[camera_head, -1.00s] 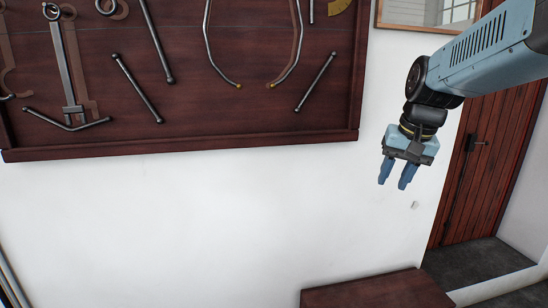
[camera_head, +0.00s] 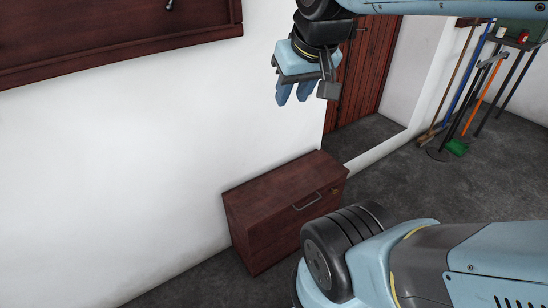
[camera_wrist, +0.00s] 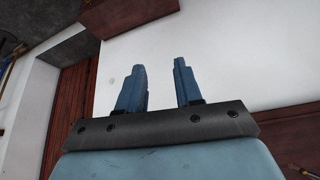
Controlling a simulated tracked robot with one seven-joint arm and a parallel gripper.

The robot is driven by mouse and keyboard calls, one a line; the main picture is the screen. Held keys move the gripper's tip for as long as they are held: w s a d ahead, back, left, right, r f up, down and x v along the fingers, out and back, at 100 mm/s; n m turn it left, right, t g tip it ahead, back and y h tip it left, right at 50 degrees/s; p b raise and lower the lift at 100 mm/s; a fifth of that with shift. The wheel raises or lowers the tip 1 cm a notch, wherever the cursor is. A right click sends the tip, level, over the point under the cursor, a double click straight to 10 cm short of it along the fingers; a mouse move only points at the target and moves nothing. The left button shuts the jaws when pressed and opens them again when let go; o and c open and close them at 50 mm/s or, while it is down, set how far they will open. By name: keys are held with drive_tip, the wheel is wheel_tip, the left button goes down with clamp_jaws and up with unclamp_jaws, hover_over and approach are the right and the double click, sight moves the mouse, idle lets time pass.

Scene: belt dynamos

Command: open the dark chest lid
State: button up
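The dark reddish-brown wooden chest (camera_head: 262,196) stands against the white wall in the lower middle of the head view. Its lid looks closed, with a metal handle (camera_head: 308,202) near the front edge and a small brass-coloured fitting (camera_head: 335,189) to its right. My arm hides the chest's lower right part. My gripper (camera_head: 293,101) hangs in the air above and behind the chest, well apart from it. Its two blue fingers point down and are spread with nothing between them. The wrist view also shows the fingers (camera_wrist: 160,85) apart and empty.
A dark wooden tool board (camera_head: 120,45) hangs on the wall at upper left. A wooden door (camera_head: 366,70) is behind my gripper. Several long-handled tools (camera_head: 470,90) lean at the far right. Grey floor (camera_head: 410,180) is clear right of the chest.

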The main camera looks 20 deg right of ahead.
drive_tip(key=w+d+f+m+g+y, duration=0.1)
drive_tip(key=w+d+f+m+g, duration=0.3)
drive_tip(key=w, duration=0.4)
drive_tip(key=w+d+f+m+g+y, duration=0.1)
drive_tip(key=w+d+f+m, duration=0.2)
drive_tip(key=w+m, duration=0.45)
drive_tip(key=w+d+f+m+g+y, duration=0.1)
drive_tip(key=w+d+f+m+y, duration=0.3)
drive_tip(key=d+f, duration=0.4)
drive_tip(key=w+d+f+m+g+y, duration=0.15)
drive_tip(key=w+d+f+m, duration=0.25)
drive_tip(key=w+d+f, duration=0.45)
drive_tip(key=s+d+f+m+t+y, duration=0.25)
drive_tip(key=d+f+m, duration=0.25)
drive_tip(key=f, duration=0.7)
drive_tip(key=s+d+f+m+t+y, duration=0.15)
drive_tip(key=d+f+m+y, duration=0.3)
drive_tip(key=f, duration=0.75)
drive_tip(key=m+t+y, duration=0.2)
drive_tip(key=m+t, duration=0.7)
drive_tip(key=m, duration=0.3)
approach(310, 204)
drive_tip(key=shift+g, duration=0.25)
drive_tip(key=x, duration=1)
drive_tip(key=shift+w+d+f, duration=0.1)
drive_tip(key=shift+w+f, duration=0.1)
drive_tip(key=shift+w, duration=0.1)
